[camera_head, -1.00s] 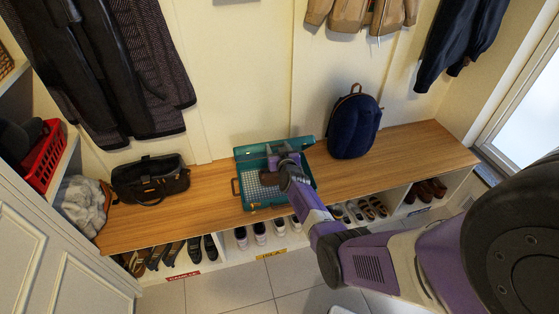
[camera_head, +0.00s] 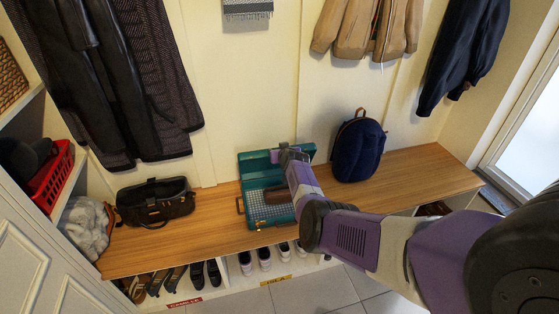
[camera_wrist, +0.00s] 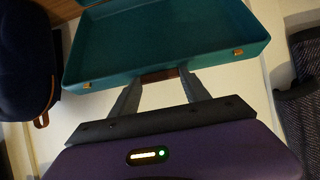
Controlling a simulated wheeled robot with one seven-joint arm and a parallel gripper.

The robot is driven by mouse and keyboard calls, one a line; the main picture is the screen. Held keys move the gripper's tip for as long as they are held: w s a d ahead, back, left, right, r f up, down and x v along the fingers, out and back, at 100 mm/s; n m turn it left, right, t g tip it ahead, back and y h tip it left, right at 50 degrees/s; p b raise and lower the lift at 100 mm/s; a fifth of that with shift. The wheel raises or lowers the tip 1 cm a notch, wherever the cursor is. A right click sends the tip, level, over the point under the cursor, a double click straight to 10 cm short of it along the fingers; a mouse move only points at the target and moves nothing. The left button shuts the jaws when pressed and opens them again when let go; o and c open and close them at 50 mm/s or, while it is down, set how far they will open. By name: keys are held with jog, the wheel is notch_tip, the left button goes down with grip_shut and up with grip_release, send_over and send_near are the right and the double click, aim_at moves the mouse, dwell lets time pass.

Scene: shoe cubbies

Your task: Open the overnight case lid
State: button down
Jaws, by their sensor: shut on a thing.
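The teal overnight case (camera_head: 247,222) lies on the wooden bench with its lid (camera_head: 250,160) raised at the back, near the wall. A light gridded lining and a brown item (camera_head: 277,195) show inside. A brown handle (camera_head: 240,205) is on the case's left side. My gripper (camera_head: 284,152) is at the lid's upper edge, partly hidden by my arm. In the wrist view the lid's teal inside (camera_wrist: 160,45) faces me, with two brass latches on its rim. My gripper's fingers (camera_wrist: 160,90) are shut on a brown handle (camera_wrist: 160,75) at that rim.
A dark blue backpack (camera_head: 358,148) stands right of the case. A black bag (camera_head: 155,202) sits to the left. Coats hang on the wall above. Shoes (camera_head: 265,258) fill cubbies below. Bare bench (camera_head: 215,215) lies between the black bag and the case.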

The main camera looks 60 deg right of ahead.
jog(key=shift+w+d+r+g+y+b, duration=0.25)
jog(key=shift+w+d+b, duration=0.35)
jog(key=shift+d+b, duration=0.15)
jog(key=shift+w+d+r+g+y+b, duration=0.15)
jog(key=shift+w+d+g+y+b, duration=0.1)
jog(key=shift+w+d+b, duration=0.45)
jog(key=shift+d, duration=0.1)
dwell(0.5)
jog(key=c, duration=0.5)
grip_release()
jog(key=shift+s, duration=0.1)
jog(key=shift+f, duration=0.1)
jog(key=shift+s+a+r+p, duration=0.3)
jog(key=shift+a+r+p, duration=0.2)
jog(key=shift+p, duration=0.25)
jog(key=shift+p+v, duration=1.25)
jog(key=shift+v, duration=1.9)
jog(key=shift+d, duration=0.1)
